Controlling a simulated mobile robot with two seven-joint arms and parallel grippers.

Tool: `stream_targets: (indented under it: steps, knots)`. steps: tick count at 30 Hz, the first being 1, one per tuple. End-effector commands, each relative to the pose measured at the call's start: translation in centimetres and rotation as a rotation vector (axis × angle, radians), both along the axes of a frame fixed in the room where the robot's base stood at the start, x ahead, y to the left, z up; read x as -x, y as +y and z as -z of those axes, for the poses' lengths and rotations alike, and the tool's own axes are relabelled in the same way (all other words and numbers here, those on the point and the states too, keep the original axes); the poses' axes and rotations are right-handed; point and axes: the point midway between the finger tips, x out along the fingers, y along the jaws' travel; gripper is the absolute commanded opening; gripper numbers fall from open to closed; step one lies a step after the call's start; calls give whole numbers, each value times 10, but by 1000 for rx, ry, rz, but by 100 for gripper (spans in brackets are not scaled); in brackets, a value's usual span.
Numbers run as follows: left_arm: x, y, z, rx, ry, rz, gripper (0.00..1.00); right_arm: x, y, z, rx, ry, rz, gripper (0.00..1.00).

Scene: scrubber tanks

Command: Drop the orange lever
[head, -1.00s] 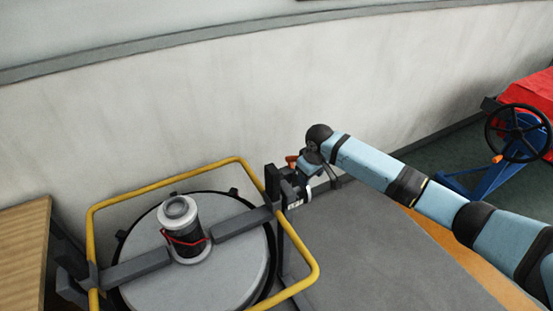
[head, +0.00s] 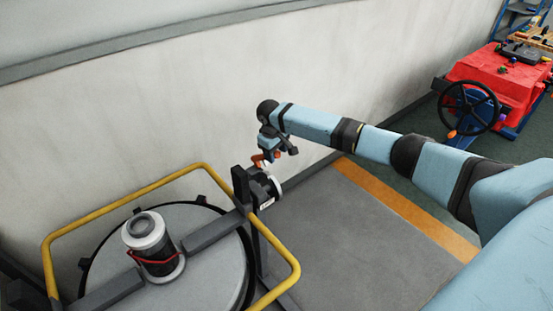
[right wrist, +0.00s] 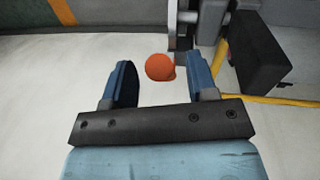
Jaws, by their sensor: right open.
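The orange lever (head: 257,160) sits at the top of the dark bracket and valve (head: 262,186) beside the round tank (head: 200,271). In the right wrist view the lever's round orange end (right wrist: 160,67) lies just beyond and between the fingertips. My right gripper (head: 272,154) is close to the lever, and in its wrist view (right wrist: 160,80) its two blue fingers are apart with nothing held. Whether a finger touches the lever cannot be told. My left gripper is not in view.
A yellow rail (head: 127,194) surrounds the tank, which carries a grey and black cylinder (head: 152,246). A pale wall (head: 150,110) stands close behind. A black handwheel (head: 468,108) and red-covered table (head: 500,80) are at the upper right. Grey floor (head: 345,235) is clear.

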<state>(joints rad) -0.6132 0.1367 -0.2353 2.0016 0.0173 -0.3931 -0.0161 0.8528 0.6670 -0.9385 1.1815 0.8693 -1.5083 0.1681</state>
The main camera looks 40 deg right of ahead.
Motion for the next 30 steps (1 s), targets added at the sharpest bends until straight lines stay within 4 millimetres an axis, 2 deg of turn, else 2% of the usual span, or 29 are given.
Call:
stream_targets:
  steps: [3,6,17,18,24,25,30]
  knots:
    - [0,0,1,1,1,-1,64,0,-3,18,0,1,1,53]
    - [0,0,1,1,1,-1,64,-1,-4,28,0,1,0,53]
    - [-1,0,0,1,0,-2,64,-1,-5,34,0,-1,-1,53]
    - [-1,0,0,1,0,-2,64,-1,-5,34,0,-1,-1,50]
    - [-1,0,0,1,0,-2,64,-1,-5,34,0,-1,0,4]
    - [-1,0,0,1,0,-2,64,-1,-5,34,0,-1,-1,0]
    - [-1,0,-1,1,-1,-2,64,0,-5,34,-1,-4,-1,0]
